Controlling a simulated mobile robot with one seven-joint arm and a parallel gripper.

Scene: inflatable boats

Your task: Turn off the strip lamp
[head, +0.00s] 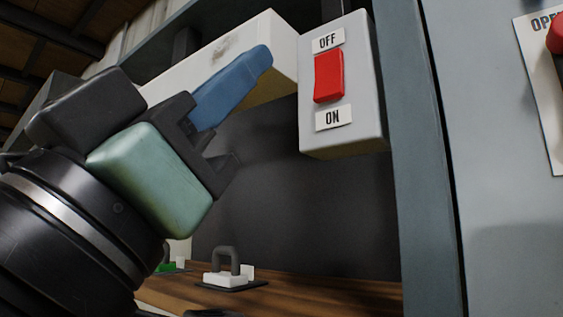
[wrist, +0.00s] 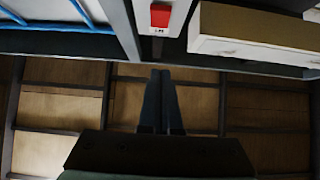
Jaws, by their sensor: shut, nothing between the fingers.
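A grey switch box (head: 345,135) hangs at upper centre with a red rocker (head: 328,76) on its front. A label OFF sits above the rocker and a label ON below it. I cannot tell which end is pressed in. A long whitish housing (head: 215,55) left of the box may be the strip lamp. My gripper (head: 262,58) has its blue fingers together and empty, pointing up and right, apart from the rocker. In the wrist view the shut fingertips (wrist: 160,76) point toward the red rocker (wrist: 160,15) at the top edge.
A blue-grey upright post (head: 410,160) stands right of the switch box. A panel at far right carries a red knob (head: 556,35). Below, a wooden surface (head: 330,292) holds a white item with a dark handle (head: 226,275). A dark panel is behind.

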